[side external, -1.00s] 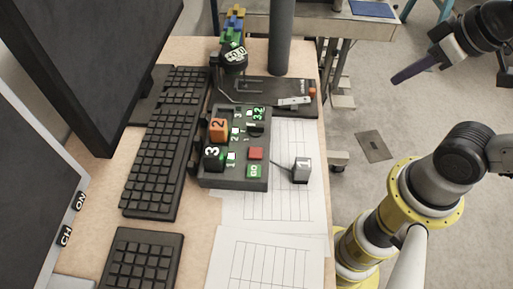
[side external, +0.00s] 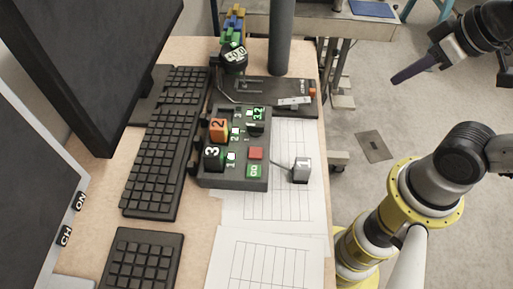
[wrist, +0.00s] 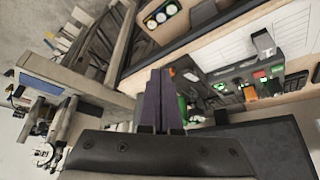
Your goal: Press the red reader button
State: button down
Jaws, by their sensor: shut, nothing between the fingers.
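Two red buttons show in the side view, and I cannot tell for sure which is the reader's. A small orange-red one (side external: 312,91) sits at the right end of the flat dark reader-like plate (side external: 262,88). My gripper (side external: 393,80), with purple fingers, is shut and empty. It hangs over the floor to the right of the desk, well apart from both buttons. In the wrist view the fingers (wrist: 160,72) are together, and the panel's red button (wrist: 261,74) shows at right.
Numbered levers stand on the panel: orange 2 (side external: 218,130), black 3 (side external: 213,157) and grey 1 (side external: 302,170), which sticks out right. A dark post (side external: 281,35) rises behind the plate. Keyboards (side external: 160,150) and monitors stand at left. Paper sheets (side external: 268,255) lie flat in front.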

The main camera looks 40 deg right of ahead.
jog(key=w+a+r+m+t+y, duration=0.1)
jog(key=w+a+r+t+y, duration=0.1)
jog(key=w+a+r, duration=0.3)
jog(key=n+g+y, duration=0.2)
jog(key=y, duration=0.3)
send_over(262, 153)
notch_tip(262, 153, down, 4)
jog(key=shift+f, duration=0.2)
jog(key=shift+f, duration=0.1)
jog(key=shift+f, duration=4.3)
